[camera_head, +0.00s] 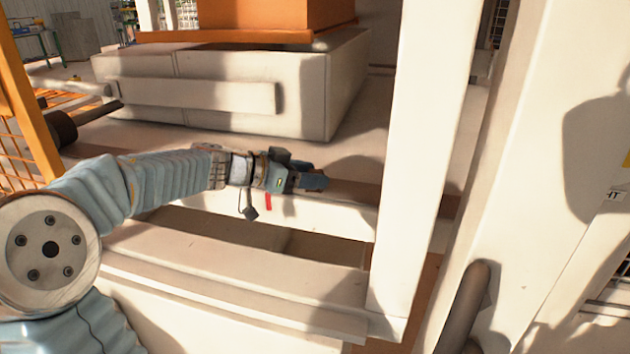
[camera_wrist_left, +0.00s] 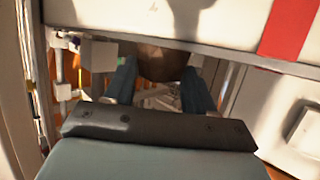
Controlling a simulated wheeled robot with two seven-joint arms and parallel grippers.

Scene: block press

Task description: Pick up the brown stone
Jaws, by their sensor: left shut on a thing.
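The brown stone (camera_wrist_left: 160,62) shows in the left wrist view as a rounded brown lump between the two blue-grey fingers. My left gripper (camera_head: 312,181) reaches in from the left in the head view, above the pale ledge of the press. It also shows in the left wrist view (camera_wrist_left: 158,72), shut on the brown stone. The upper part of the stone is cut off there by a pale beam. I cannot make out the stone clearly in the head view. My right gripper is not in view.
A large pale block (camera_head: 230,75) with an orange part (camera_head: 280,15) above it stands behind the gripper. A pale upright post (camera_head: 415,150) stands close to its right. A pale ledge (camera_head: 330,218) and a lower ledge (camera_head: 240,275) lie below. Orange fencing (camera_head: 25,120) is at the left.

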